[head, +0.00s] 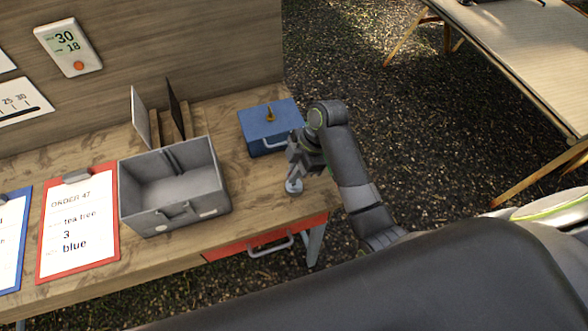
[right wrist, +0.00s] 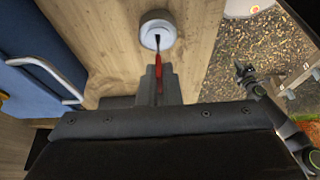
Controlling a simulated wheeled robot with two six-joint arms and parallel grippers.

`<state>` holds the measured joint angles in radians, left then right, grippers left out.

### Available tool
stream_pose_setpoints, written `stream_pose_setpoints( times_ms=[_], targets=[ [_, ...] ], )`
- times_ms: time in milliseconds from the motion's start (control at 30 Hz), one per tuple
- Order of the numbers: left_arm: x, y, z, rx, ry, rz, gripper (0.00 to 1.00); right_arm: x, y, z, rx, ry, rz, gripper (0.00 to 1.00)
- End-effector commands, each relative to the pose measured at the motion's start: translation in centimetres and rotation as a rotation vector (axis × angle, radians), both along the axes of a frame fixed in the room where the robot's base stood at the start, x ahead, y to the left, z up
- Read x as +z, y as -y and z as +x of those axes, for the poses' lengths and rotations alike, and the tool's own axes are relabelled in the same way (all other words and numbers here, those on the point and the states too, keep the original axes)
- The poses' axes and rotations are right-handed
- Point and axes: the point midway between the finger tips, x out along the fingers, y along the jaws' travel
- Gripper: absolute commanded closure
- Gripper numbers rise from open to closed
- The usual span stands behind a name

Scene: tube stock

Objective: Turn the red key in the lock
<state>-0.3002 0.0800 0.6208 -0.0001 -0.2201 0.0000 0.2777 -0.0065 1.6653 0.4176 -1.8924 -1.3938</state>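The lock is a small round pale-grey cylinder (head: 293,186) near the table's front right corner; in the right wrist view its round face (right wrist: 158,28) shows at the top. The red key (right wrist: 159,68) runs from the lock's middle to my right gripper (right wrist: 159,84). The right gripper's fingers are close together around the key's red part. In the head view my right gripper (head: 295,172) is just above the lock and hides the key. A dark arm with green rings, seemingly my left, shows small at the right of the wrist view; its gripper (right wrist: 244,72) is too small to read.
A blue box (head: 262,132) with a brass-coloured knob stands behind the lock. A grey open bin (head: 178,225) and a red clipboard (head: 62,240) are to the left. A red drawer (head: 235,252) is under the table's front edge. Bare wood lies between bin and lock.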

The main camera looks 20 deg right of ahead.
Motion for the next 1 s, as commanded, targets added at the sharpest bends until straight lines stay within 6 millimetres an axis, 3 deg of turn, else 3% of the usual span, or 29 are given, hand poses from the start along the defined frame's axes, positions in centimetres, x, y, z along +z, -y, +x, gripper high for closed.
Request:
stream_pose_setpoints(
  times_ms=[1000],
  targets=[
    [-0.8, 0.0, 0.0, 0.000, -0.001, 0.000, 1.00, -1.8, 0.0, 0.0, 0.000, 0.000, 0.000, 1.00]
  ],
)
